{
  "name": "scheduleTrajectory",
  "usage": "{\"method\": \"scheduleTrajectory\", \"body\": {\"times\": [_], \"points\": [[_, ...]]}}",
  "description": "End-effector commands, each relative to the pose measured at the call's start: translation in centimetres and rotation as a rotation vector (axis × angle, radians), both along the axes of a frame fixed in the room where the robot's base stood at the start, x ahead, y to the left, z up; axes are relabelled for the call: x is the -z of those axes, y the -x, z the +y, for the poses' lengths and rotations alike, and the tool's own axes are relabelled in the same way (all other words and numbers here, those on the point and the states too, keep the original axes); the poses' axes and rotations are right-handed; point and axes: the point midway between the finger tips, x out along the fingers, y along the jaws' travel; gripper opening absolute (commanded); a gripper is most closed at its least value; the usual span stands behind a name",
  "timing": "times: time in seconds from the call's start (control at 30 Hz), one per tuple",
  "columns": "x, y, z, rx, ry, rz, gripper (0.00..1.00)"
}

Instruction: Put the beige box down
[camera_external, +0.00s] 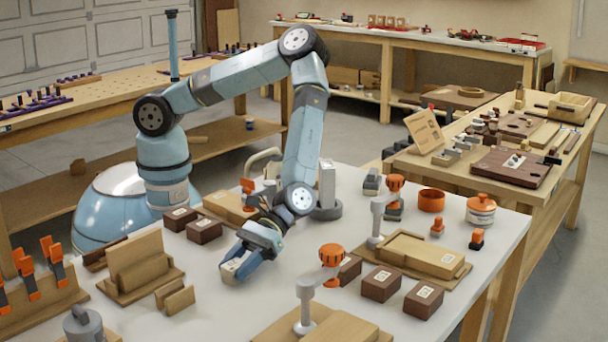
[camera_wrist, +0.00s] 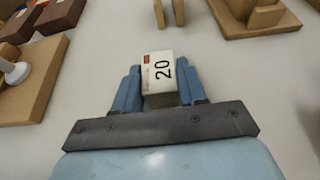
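The beige box (camera_wrist: 160,75) shows a pale face with a black "20" and a small red mark in the wrist view. It sits between the two blue fingers of my gripper (camera_wrist: 159,88), which flank its sides closely. In the external view, my gripper (camera_external: 245,262) is low over the front middle of the white table (camera_external: 225,310), with the pale box (camera_external: 235,267) at its fingertips. The box is at or just above the tabletop; I cannot tell if it touches. Its underside is hidden.
Two small upright wooden boards (camera_external: 175,297) stand ahead of my gripper, beside a larger wooden stand (camera_external: 140,268). A clamp with an orange knob (camera_external: 331,255) stands on a wooden base to the right. Dark brown boxes (camera_external: 204,229) lie behind. Bare tabletop surrounds the box.

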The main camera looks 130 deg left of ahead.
Motion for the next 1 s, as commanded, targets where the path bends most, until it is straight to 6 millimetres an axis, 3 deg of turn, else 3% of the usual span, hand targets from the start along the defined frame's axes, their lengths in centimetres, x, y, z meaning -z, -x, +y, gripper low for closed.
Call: {"method": "scheduleTrajectory", "body": {"times": [0.23, 0.53, 1.0], "points": [[0.0, 0.0, 0.0, 0.0, 0.0, 0.0, 0.65], [-0.2, 0.0, 0.2, -0.001, -0.001, 0.0, 0.66], [-2.5, -0.1, 5.9, -0.002, -0.001, -0.001, 0.66]]}}
